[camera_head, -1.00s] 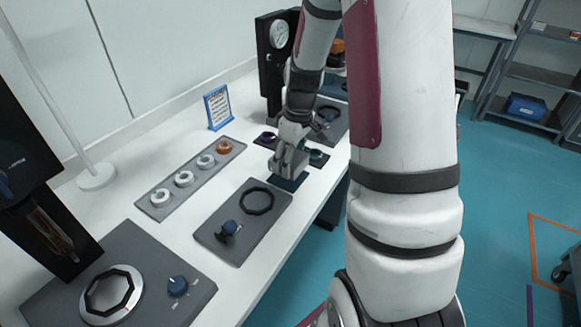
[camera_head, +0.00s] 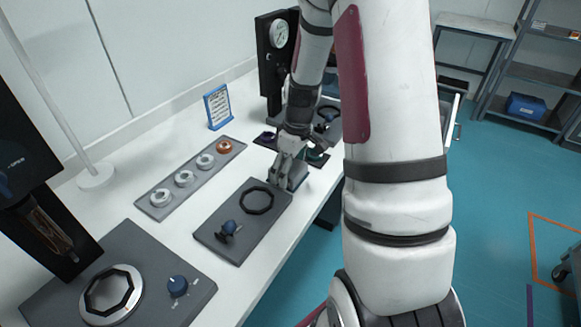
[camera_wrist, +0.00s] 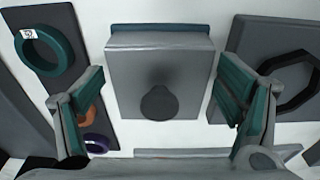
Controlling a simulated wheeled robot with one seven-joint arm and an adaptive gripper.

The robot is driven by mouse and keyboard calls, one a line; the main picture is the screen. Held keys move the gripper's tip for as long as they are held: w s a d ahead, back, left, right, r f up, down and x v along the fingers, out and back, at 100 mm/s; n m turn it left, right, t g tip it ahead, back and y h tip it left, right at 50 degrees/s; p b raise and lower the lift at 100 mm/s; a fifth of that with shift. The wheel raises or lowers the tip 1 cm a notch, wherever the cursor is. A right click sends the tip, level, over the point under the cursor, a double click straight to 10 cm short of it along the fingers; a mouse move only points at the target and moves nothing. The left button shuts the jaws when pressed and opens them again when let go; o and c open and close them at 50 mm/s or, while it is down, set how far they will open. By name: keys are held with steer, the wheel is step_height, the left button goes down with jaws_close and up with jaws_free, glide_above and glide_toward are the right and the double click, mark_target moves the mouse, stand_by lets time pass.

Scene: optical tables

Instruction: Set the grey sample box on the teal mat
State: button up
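The grey sample box (camera_wrist: 135,85) lies between my fingers in the wrist view, with a dark, rounded knob-like shape on its top. A strip of the teal mat (camera_wrist: 160,27) shows along the box's far edge; the box appears to rest on the mat, though the contact is hidden. My gripper (camera_wrist: 160,115) is open, with a finger on each side of the box and visible gaps between. In the head view my gripper (camera_head: 287,178) is low over the mat spot near the table's front edge, and it largely hides box and mat.
A dark panel (camera_head: 217,242) with a black ring and blue knob lies close in front. A tray (camera_head: 150,190) of several rings lies to the left. A board with coloured rings (camera_wrist: 57,75) is beside the box. A blue-framed sign (camera_head: 218,106) stands behind.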

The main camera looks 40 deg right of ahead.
mark_target(295, 169)
steer(key=shift+r, duration=0.1)
step_height(295, 169, up, 12)
steer(key=s, duration=0.1)
steer(key=s+a+r, duration=0.4)
steer(key=a+r, duration=0.3)
steer(key=s+a+r+m+t, duration=0.1)
steer(key=s+a+r+m, duration=0.1)
steer(key=s+a, duration=0.4)
steer(key=s+a+r+m+t, duration=0.1)
steer(key=s+a+r+m, duration=0.1)
steer(key=s+a, duration=0.4)
steer(key=s+r, duration=0.1)
steer(key=s, duration=0.4)
steer(key=shift+s+r+t+p, duration=0.2)
steer(key=shift+r+t+p, duration=0.1)
steer(key=shift+r+p, duration=0.1)
steer(key=shift+r+p, duration=0.35)
steer(key=shift+r, duration=0.05)
steer(key=shift+d, duration=0.1)
